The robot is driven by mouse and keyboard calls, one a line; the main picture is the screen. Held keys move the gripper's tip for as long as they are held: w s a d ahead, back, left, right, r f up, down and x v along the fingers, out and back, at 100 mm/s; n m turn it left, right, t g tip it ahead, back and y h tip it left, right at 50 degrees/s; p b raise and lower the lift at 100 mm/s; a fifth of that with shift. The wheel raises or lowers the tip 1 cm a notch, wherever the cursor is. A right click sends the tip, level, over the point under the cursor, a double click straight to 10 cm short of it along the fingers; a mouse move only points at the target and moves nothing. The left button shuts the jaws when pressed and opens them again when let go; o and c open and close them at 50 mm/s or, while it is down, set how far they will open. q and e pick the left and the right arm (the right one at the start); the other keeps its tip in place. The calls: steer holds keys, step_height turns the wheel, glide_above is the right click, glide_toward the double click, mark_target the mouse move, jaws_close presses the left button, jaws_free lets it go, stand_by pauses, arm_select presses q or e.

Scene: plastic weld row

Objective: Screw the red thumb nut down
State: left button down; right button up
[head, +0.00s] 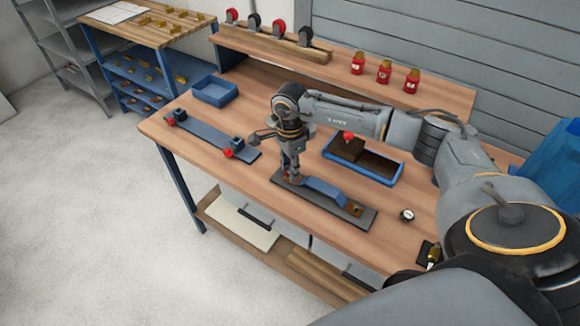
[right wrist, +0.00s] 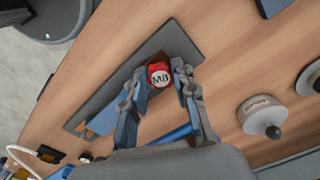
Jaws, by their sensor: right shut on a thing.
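The red thumb nut, marked M8 on its top, shows in the right wrist view (right wrist: 160,75) between the fingers of my right gripper (right wrist: 158,90). The fingers are shut on its sides. In the head view my right gripper (head: 290,175) points down over the left end of a dark grey base plate (head: 338,218) on the bench. There the nut is mostly hidden by the fingers. A blue bar (head: 324,192) lies along the plate, with a brown block near its right end. The thread under the nut is hidden. My left gripper is not in view.
A long fixture (head: 205,135) with red knobs lies at the left, near an empty blue bin (head: 215,90). A small round gauge-like item (head: 407,215) sits right of the plate. Red bottles (head: 384,72) stand at the back.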

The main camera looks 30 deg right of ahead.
steer(key=m, duration=0.4)
steer(key=shift+m, duration=0.3)
steer(key=m+p, duration=0.1)
steer(key=m, duration=0.2)
steer(key=shift+w+d+m, duration=0.1)
steer(key=shift+m, duration=0.3)
steer(key=o, duration=0.8)
steer(key=shift+o, duration=0.2)
